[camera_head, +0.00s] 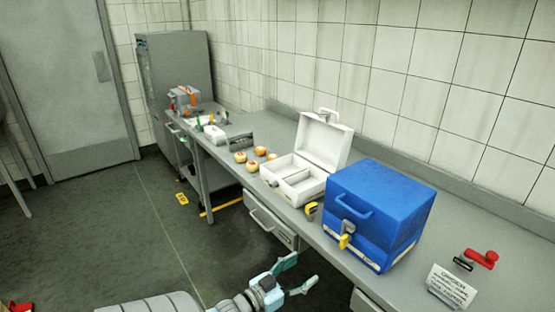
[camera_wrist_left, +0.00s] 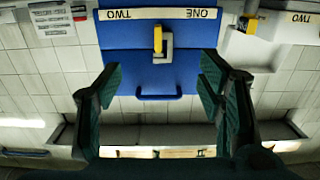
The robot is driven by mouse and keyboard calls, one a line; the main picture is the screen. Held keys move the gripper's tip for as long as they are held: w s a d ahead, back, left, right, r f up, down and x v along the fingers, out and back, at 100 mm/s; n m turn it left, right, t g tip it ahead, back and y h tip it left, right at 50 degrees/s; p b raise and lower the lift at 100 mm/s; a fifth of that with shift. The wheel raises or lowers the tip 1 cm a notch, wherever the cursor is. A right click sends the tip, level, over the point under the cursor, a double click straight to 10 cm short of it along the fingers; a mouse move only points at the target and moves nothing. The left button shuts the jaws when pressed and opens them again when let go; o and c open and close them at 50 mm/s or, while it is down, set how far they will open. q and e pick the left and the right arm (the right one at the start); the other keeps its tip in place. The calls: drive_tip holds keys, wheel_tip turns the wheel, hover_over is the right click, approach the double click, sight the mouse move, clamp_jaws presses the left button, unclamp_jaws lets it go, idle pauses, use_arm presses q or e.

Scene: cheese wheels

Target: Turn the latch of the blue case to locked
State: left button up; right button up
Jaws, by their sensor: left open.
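The blue case (camera_head: 385,200) stands shut on the bench, its handle and latch facing the room. Its latch (camera_head: 345,241) has a yellow lever on a grey mount, low on the front. In the left wrist view, which is upside down, the latch (camera_wrist_left: 158,40) sits between the labels "TWO" and "ONE" on the blue case (camera_wrist_left: 185,65); the lever runs upright in the picture. My left gripper (camera_head: 301,270) is open and empty, off the bench's front edge, apart from the case. In the wrist view the left gripper (camera_wrist_left: 160,68) has its fingers spread either side of the case's handle.
An open white case (camera_head: 325,135) stands left of the blue case, with a small yellow-black piece (camera_head: 311,211) between them. Several cheese wheels (camera_head: 252,167) lie farther left. A sign (camera_head: 452,286) and a red item (camera_head: 482,259) lie right. The floor before the bench is free.

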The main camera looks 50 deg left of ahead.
use_arm(q)
drive_tip(key=s+f+g+b, duration=0.2)
drive_tip(key=s+f+g, duration=0.1)
drive_tip(key=f, duration=0.8)
drive_tip(key=s+f+g+y+b, duration=0.1)
drive_tip(key=s+f+g+b, duration=0.1)
drive_tip(key=f, duration=1)
drive_tip(key=shift+s+d+f+n+g+b, duration=0.2)
drive_tip(key=shift+s+d+n+g+b, duration=0.3)
drive_tip(key=shift+s, duration=0.85)
drive_tip(key=shift+a, duration=0.15)
